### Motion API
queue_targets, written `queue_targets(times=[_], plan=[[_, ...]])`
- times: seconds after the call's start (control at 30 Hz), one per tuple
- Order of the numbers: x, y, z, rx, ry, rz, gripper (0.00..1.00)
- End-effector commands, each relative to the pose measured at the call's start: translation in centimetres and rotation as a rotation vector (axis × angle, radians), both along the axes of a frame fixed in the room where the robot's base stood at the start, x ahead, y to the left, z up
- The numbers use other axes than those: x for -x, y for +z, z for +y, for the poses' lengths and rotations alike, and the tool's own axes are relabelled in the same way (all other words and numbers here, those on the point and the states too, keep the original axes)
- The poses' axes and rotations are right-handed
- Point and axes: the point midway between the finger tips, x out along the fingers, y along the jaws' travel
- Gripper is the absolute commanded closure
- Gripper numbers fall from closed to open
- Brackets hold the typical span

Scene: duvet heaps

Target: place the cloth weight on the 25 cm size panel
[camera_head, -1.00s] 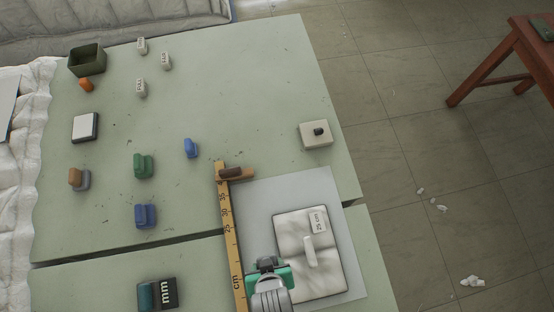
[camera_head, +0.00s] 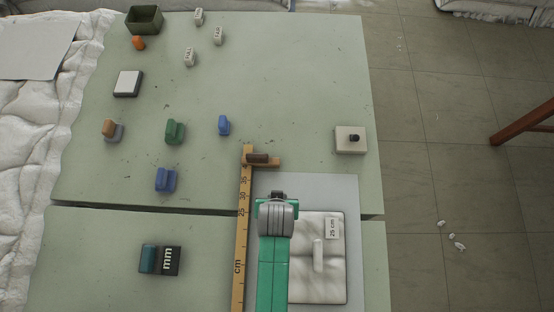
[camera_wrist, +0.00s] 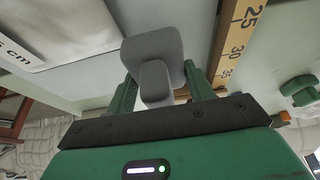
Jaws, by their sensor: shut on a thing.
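The 25 cm size panel (camera_head: 303,285) is a white padded square with a "25 cm" label and a raised pale bar, lying on a grey sheet. Part of it shows at upper left in the wrist view (camera_wrist: 70,25). My gripper (camera_head: 277,197) is over the panel's upper-left corner area, between the panel and the ruler. In the wrist view, my gripper (camera_wrist: 162,88) is shut on a grey block with a raised grip, which I take for the cloth weight (camera_wrist: 150,50). My arm hides the weight in the head view, and its height above the sheet is unclear.
A yellow ruler (camera_head: 240,255) with a wooden crosspiece (camera_head: 273,161) stands left of the grey sheet (camera_head: 348,188). A beige box with a black knob (camera_head: 350,142) is at right. Several coloured blocks and an "mm" block (camera_head: 165,261) lie left. A dark gap crosses the table.

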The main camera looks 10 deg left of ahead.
Motion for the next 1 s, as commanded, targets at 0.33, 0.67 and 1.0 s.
queue_targets(times=[0.33, 0.67, 1.0], plan=[[-0.1, -3.4, 0.0, 0.0, 0.0, -0.005, 0.91], [0.0, -3.7, 0.0, 0.0, 0.0, -0.002, 0.32], [0.0, -3.3, 0.0, 0.0, 0.0, -0.003, 0.26]])
